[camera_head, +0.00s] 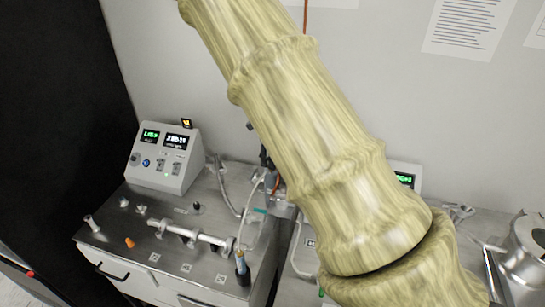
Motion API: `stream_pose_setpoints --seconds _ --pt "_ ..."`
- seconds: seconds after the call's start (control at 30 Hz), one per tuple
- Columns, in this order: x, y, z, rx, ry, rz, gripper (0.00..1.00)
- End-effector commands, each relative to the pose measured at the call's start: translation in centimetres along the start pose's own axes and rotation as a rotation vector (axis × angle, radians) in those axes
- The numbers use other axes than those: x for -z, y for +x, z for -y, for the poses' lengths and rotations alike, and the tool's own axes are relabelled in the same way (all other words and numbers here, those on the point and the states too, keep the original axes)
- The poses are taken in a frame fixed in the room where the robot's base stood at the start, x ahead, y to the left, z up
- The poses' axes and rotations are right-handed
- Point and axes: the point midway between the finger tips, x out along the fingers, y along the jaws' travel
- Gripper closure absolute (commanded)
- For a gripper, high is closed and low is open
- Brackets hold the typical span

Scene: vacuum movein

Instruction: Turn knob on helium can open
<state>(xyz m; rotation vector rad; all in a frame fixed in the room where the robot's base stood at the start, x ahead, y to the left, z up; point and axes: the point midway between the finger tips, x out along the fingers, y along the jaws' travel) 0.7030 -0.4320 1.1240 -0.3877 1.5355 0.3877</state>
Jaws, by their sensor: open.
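I cannot make out a helium can or its knob in the head view; my arm crosses the middle of the picture and hides much of what is behind it. My arm, with a pale yellow-green streaked surface, runs from the lower right up to the top edge at left. My gripper does not show. Small dark fittings and hoses (268,182) stick out beside the left edge of my arm, but I cannot tell what they belong to.
A metal-topped bench (170,258) stands at left, with a control box (166,158) and a horizontal metal pipe (190,235). An upright hose end (242,268) is near its right front edge. A shiny metal vessel (525,255) is at far right. A black panel (60,110) borders the left.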

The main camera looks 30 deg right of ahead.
Motion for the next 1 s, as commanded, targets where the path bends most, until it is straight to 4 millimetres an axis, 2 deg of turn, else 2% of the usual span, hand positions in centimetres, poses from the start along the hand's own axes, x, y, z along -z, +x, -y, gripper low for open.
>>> stream_pose_setpoints --seconds 0.23,0.7,1.0 --pt "-0.1 -2.1 0.0 0.002 -0.001 0.002 0.54" --pt "-0.1 -10.1 0.1 0.002 0.000 0.002 0.54" --pt "-0.1 -11.9 0.0 0.000 0.000 0.001 0.54"
